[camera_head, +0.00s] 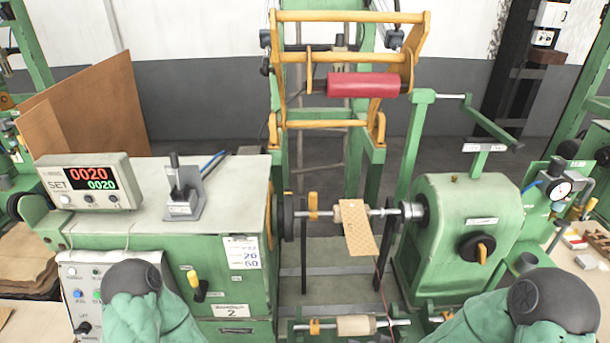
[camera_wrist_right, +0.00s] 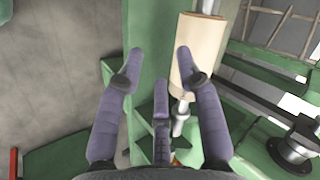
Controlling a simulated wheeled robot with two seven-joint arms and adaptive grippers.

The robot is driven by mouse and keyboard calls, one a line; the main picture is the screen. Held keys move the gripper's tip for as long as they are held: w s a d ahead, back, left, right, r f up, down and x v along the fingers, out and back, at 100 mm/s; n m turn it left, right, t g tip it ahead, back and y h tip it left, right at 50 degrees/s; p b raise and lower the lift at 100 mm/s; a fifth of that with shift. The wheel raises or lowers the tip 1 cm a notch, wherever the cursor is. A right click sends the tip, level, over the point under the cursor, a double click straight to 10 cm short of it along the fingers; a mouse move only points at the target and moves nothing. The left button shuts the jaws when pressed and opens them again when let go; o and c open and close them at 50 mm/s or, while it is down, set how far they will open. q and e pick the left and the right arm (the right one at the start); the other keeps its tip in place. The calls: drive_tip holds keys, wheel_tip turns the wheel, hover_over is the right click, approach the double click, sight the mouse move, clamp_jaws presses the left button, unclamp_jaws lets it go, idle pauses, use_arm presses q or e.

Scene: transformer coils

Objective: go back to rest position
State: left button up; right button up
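My right gripper (camera_wrist_right: 160,68) shows in the right wrist view with its purple-grey fingers spread and nothing between them. A cream coil tube (camera_wrist_right: 203,45) on a metal shaft is just right of the fingers, partly behind the right fingertip. I cannot tell whether they touch. In the head view, my two green-sleeved arms with dark round joints show at the bottom left and bottom right. Both hands are outside that view. A cream tube (camera_head: 356,325) lies on the low front shaft. Another tube with a tan patterned sheet (camera_head: 360,230) hanging from it is on the winding shaft.
The green winding machine (camera_head: 462,235) stands right of centre. A control cabinet (camera_head: 225,285) with a counter display (camera_head: 90,183) is at left. A red roll (camera_head: 363,85) hangs on a yellow frame (camera_head: 350,17) above. A dial gauge (camera_head: 559,190) is at right.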

use_arm(q)
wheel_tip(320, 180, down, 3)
drive_tip(key=b, duration=0.2)
drive_tip(key=shift+b, duration=0.4)
use_arm(e)
drive_tip(key=s+a+f+n+g, duration=0.2)
drive_tip(key=s+f+n+g, duration=0.1)
drive_tip(key=s+f, duration=0.4)
drive_tip(key=s+a+f+n+g+y, duration=0.1)
drive_tip(key=s+a+f+n+g, duration=0.2)
drive_tip(key=s+f, duration=0.4)
wheel_tip(320, 180, down, 3)
drive_tip(key=shift+r+n+g, duration=0.2)
drive_tip(key=shift+n+g, duration=0.2)
drive_tip(key=shift+g, duration=0.1)
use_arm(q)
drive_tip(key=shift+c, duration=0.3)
use_arm(e)
drive_tip(key=shift+a, duration=0.1)
